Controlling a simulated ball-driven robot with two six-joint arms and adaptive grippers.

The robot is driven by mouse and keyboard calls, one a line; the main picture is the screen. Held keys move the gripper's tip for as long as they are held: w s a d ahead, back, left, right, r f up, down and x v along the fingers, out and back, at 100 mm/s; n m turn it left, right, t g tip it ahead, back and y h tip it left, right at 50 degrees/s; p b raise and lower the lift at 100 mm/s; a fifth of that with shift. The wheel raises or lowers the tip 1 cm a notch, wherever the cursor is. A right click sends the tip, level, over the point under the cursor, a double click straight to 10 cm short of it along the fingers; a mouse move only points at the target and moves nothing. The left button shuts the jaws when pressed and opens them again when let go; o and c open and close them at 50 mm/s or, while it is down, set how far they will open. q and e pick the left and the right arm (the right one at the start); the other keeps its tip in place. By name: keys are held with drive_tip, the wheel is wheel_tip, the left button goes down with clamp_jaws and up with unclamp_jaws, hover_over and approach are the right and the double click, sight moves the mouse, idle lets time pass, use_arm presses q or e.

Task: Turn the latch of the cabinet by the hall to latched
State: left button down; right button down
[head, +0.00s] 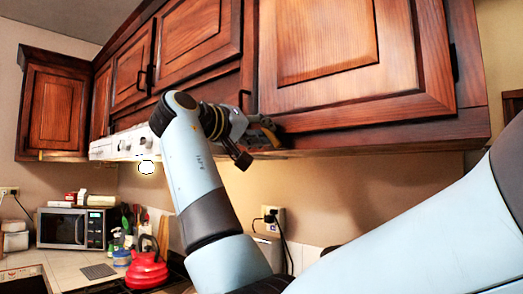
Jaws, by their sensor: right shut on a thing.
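A row of dark red-brown wall cabinets runs across the head view. The large cabinet door (330,60) at the right is closed against its frame. My right arm comes in from the right and bends up to this cabinet. My right gripper (262,136) is at the lower left corner of the door, close to the cabinet's bottom edge. It is shut on a small part there, which looks to be the latch. The latch is hidden by the fingers, so its angle cannot be told. My left gripper is not in view.
A white range hood (115,146) is left of my arm. Below are a microwave (72,228), a red kettle (146,270) and bottles on the counter. A wall socket (272,217) with cords is beneath the cabinet.

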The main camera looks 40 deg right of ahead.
drive_tip(key=m+b, duration=0.2)
drive_tip(key=b, duration=0.1)
drive_tip(key=s+m+b, duration=0.1)
drive_tip(key=m+b, duration=0.2)
drive_tip(key=b, duration=0.1)
drive_tip(key=shift+s+b, duration=0.15)
drive_tip(key=shift+b, duration=0.15)
drive_tip(key=shift+s+d+r+m+b, duration=0.1)
drive_tip(key=shift+s+m+b, duration=0.1)
drive_tip(key=shift+m+b, duration=0.65)
drive_tip(key=shift+s+r+m+b, duration=0.1)
drive_tip(key=shift+s+m+b, duration=0.1)
drive_tip(key=shift+m+b, duration=0.6)
drive_tip(key=c, duration=1.3)
unclamp_jaws()
drive_tip(key=shift+r, duration=0.1)
drive_tip(key=shift+o, duration=0.2)
drive_tip(key=s+a, duration=0.1)
drive_tip(key=a, duration=1.1)
